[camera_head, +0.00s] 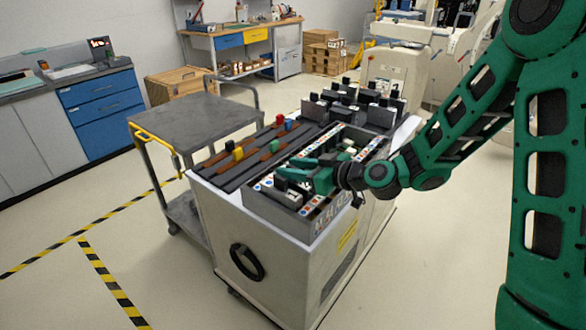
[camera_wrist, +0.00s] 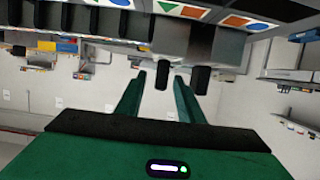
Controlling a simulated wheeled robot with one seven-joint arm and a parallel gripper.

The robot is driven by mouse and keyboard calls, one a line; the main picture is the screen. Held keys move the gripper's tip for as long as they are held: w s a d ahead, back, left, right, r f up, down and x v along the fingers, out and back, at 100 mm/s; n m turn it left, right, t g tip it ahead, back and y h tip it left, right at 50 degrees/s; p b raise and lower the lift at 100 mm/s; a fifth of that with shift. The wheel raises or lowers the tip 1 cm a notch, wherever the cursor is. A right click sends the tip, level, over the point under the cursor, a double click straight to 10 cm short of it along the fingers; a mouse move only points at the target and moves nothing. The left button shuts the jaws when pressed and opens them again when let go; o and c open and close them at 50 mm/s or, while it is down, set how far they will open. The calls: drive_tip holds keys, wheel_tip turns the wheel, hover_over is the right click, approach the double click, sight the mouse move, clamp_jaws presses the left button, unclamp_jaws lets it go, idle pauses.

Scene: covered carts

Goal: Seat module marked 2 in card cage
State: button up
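The card cage (camera_head: 278,213) is a grey open-topped box on the white cart, with coloured marks along its rims. My gripper (camera_head: 286,170) is over the cage, its green fingers pointing left. In the wrist view my gripper (camera_wrist: 160,77) is open. A black handle (camera_wrist: 162,80) of a grey module (camera_wrist: 190,42) shows between the fingertips, with a visible gap on each side; a second black handle (camera_wrist: 200,80) is right of the fingers. Several grey modules with black handles (camera_head: 378,115) stand at the cart's back right. I cannot read a number 2 on any module.
A dark tray with brown strips and a yellow block (camera_head: 239,154), red block (camera_head: 280,120) and blue block (camera_head: 289,125) lies left of the cage. A grey trolley (camera_head: 190,123) stands left of the cart. The floor in front is clear.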

drive_tip(key=shift+d, duration=0.1)
drive_tip(key=v, duration=1)
drive_tip(key=shift+s+d, duration=0.15)
drive_tip(key=shift+d, duration=0.05)
drive_tip(key=shift+r, duration=0.1)
drive_tip(key=s+d+f+m+g+h, duration=0.35)
drive_tip(key=s+d, duration=0.25)
drive_tip(key=d, duration=0.4)
drive_tip(key=s+d+f+m+g+h, duration=0.2)
drive_tip(key=s+d+h, duration=0.35)
drive_tip(key=d, duration=0.45)
drive_tip(key=s+d+r+m+g+h, duration=0.1)
drive_tip(key=s+d+r+m+g, duration=0.1)
drive_tip(key=s+d+m, duration=0.3)
drive_tip(key=s+d+r+m+g+h, duration=0.1)
drive_tip(key=s+d+r+m, duration=0.2)
drive_tip(key=s, duration=1)
drive_tip(key=d+m, duration=0.3)
drive_tip(key=d, duration=0.1)
drive_tip(key=shift+s+d+r+g, duration=0.15)
drive_tip(key=shift+s+r+g, duration=0.05)
drive_tip(key=shift+s+g, duration=0.15)
